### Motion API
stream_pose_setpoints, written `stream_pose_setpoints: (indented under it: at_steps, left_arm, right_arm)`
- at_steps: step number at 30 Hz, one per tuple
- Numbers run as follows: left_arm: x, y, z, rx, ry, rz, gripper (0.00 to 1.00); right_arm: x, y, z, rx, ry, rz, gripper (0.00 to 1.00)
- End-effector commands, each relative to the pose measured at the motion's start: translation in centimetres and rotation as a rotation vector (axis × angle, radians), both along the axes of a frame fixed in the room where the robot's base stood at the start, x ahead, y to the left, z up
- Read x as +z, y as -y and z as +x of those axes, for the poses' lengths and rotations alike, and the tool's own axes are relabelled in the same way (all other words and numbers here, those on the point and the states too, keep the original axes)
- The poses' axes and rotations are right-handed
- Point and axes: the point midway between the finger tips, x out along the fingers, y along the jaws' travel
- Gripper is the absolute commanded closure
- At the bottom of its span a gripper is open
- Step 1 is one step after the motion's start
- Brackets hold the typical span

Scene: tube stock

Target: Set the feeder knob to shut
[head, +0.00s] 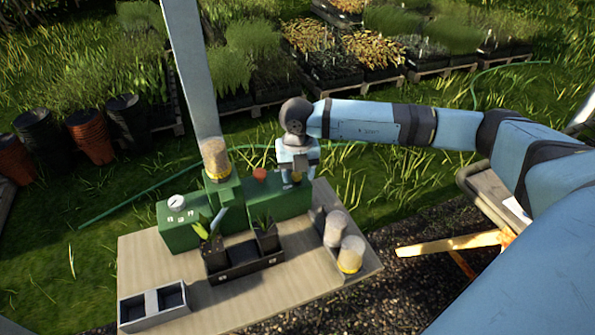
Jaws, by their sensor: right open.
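A green feeder machine (234,216) stands along the back of the wooden table. A round white dial (175,201) sits on its left block. A small red-orange round knob (260,174) shows on top, right of the middle; its setting is too small to read. My right gripper (293,180) points down over the right end of the machine, just right of the red knob and apart from it. It is open, and its jaws partly hide that end; whether they touch anything there I cannot tell. My left gripper is not in view.
A jar (215,158) of tan grain stands on the machine. A black tray (230,268) with potted plants sits in front. Two filled tubs (350,254) stand at the right and a two-compartment grey box (150,306) front left. The table (290,305) is clear at front.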

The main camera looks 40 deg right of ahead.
Motion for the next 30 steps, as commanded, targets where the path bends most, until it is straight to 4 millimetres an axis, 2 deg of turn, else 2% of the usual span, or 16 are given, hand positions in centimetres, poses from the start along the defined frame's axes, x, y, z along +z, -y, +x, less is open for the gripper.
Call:
stream_pose_setpoints:
  at_steps: [4,7,15,21,25,30]
  left_arm:
    - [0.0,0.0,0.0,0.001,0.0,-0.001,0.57]
    - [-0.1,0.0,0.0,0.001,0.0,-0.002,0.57]
    - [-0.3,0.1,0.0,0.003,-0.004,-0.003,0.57]
    - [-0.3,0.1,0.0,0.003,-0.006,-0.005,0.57]
    - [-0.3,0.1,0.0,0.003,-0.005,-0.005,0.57]
    - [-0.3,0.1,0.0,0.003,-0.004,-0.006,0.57]
  right_arm:
    - [0.8,0.0,0.1,0.0,0.002,0.0,0.46]
    - [2.3,0.0,0.1,0.0,0.004,0.001,0.46]
    - [8.5,0.0,0.0,0.0,0.004,0.0,0.46]
    - [12.1,0.0,0.0,0.0,0.003,0.0,0.46]
    - [13.4,0.0,-0.1,0.0,0.001,0.0,0.46]
    - [13.9,0.0,-0.1,0.0,0.001,0.0,0.46]
